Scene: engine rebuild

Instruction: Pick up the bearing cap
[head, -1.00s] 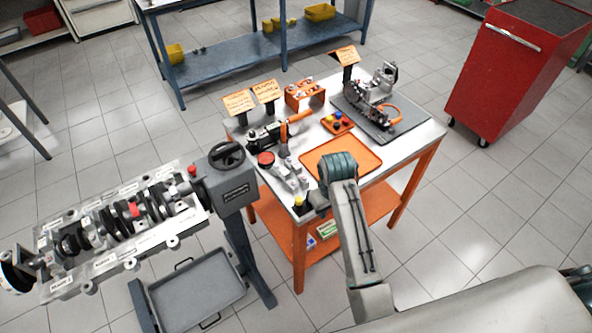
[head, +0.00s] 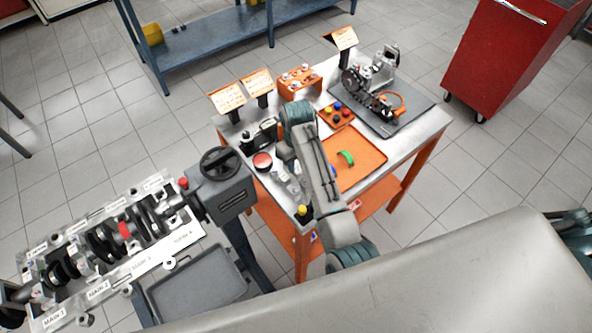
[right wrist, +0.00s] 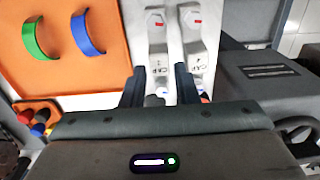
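Two grey bearing caps stand side by side in the right wrist view: a left cap (right wrist: 157,48) and a right cap (right wrist: 195,50), each lettered "CAP" with a red mark. In the head view grey caps (head: 289,187) show at the near left part of the orange cart, partly hidden by my right arm. My right gripper (right wrist: 159,76) is open, with its fingers astride the line of the left cap; the right finger lies between the two caps. Contact cannot be told. In the head view its fingers are hidden behind my arm. My left gripper is not in view.
An orange tray (head: 369,157) with a green shell (head: 346,158) and a blue shell (right wrist: 88,33) lies right of the caps. A small tray of coloured pieces (head: 337,112) sits behind. The engine block (head: 150,262) and stand head (head: 222,190) are at left.

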